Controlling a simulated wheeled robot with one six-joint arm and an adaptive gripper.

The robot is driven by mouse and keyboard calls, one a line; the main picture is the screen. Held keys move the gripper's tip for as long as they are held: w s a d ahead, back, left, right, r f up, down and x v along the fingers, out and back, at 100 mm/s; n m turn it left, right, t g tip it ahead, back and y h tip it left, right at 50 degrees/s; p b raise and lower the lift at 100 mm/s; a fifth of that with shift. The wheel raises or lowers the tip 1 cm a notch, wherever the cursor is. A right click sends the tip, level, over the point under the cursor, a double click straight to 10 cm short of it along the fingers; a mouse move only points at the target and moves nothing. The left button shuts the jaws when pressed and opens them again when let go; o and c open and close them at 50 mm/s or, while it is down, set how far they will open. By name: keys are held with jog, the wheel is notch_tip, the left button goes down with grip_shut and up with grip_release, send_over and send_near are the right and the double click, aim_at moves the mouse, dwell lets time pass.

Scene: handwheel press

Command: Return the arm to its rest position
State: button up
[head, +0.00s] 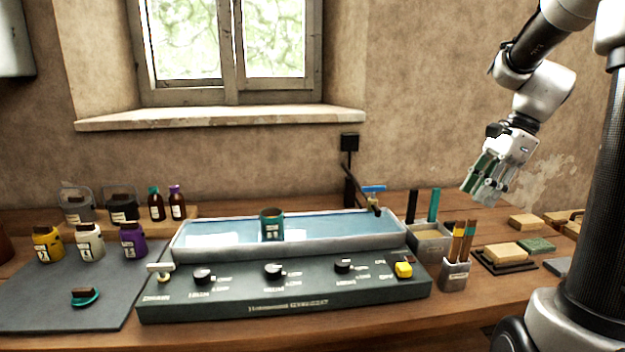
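My gripper (483,180) hangs from my arm at the right of the head view, pointing down and to the left. It is in the air above the right part of the wooden table, apart from the things below it. I see no object between its fingers. The fingers are small and seen at an angle, so their opening is hard to judge. My arm comes down from the top right, in front of the wall.
A water trough (330,236) with a teal cup (271,224) stands behind a dark control panel (290,297). Sponges or blocks (505,252) lie right. Jars (90,242) stand left.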

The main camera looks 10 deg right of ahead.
jog(key=s+a+n+t+h, duration=0.2)
jog(key=s+a+n, duration=0.1)
jog(key=s+n, duration=0.5)
jog(key=s+a+n+t+h, duration=0.1)
jog(key=s+a+n+h, duration=0.1)
jog(key=s+n, duration=0.6)
jog(key=shift+a+n+t, duration=0.4)
jog(key=shift+a+n, duration=0.3)
jog(key=shift+n, duration=0.6)
